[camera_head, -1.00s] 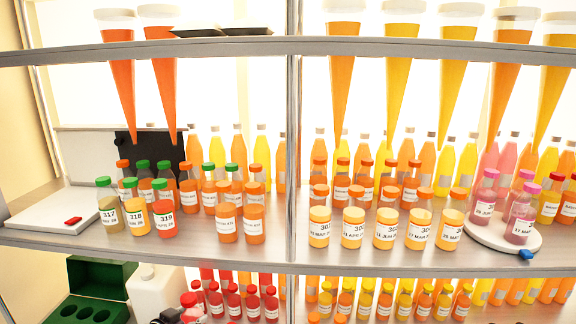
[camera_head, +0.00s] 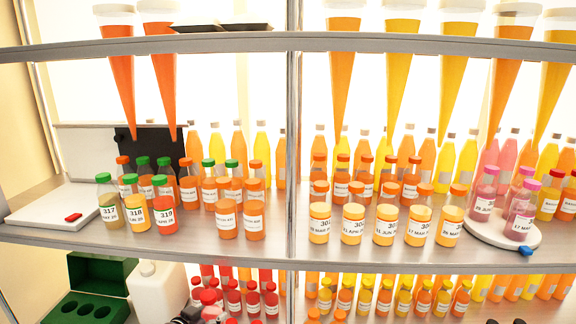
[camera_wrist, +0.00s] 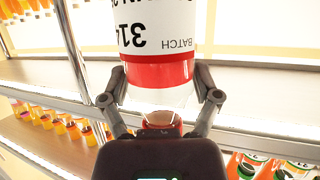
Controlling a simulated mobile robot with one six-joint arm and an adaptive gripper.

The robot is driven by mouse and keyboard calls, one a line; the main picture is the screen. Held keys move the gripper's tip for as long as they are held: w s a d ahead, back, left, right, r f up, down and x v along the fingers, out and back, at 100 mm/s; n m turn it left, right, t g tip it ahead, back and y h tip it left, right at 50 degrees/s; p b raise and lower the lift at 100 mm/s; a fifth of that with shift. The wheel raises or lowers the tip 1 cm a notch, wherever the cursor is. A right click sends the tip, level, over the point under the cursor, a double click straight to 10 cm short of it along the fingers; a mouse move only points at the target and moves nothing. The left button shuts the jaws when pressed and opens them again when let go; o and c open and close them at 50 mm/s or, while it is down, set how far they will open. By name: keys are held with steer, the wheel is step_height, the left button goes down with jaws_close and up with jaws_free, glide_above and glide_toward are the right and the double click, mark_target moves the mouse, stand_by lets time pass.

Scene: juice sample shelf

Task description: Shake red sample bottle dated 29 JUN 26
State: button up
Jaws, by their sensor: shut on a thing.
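My gripper (camera_wrist: 161,100) is shut on a red sample bottle (camera_wrist: 157,72) in the wrist view. The bottle has a clear neck and red contents, with its cap end toward my gripper and its body reaching past the top edge. Its white label reads 314 and BATCH, upside down in this view. The date line is cut off by the frame edge, so I cannot read it in full. In the head view only dark parts of my arm show at the bottom edge, and I cannot make out the held bottle for certain among the red bottles (camera_head: 252,302) there.
The middle shelf (camera_head: 270,240) holds many orange and yellow bottles, a white plate (camera_head: 60,205) on the left and a round white stand (camera_head: 490,232) on the right. A green rack (camera_head: 97,275) and a white jug (camera_head: 158,292) stand below. Shelf edges and a post are close.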

steer(key=a, duration=0.5)
steer(key=d, duration=0.7)
steer(key=shift+s, duration=0.1)
steer(key=a, duration=0.7)
steer(key=d, duration=0.7)
steer(key=shift+s, duration=0.25)
steer(key=w+a, duration=0.1)
steer(key=a, duration=0.5)
steer(key=shift+a, duration=0.4)
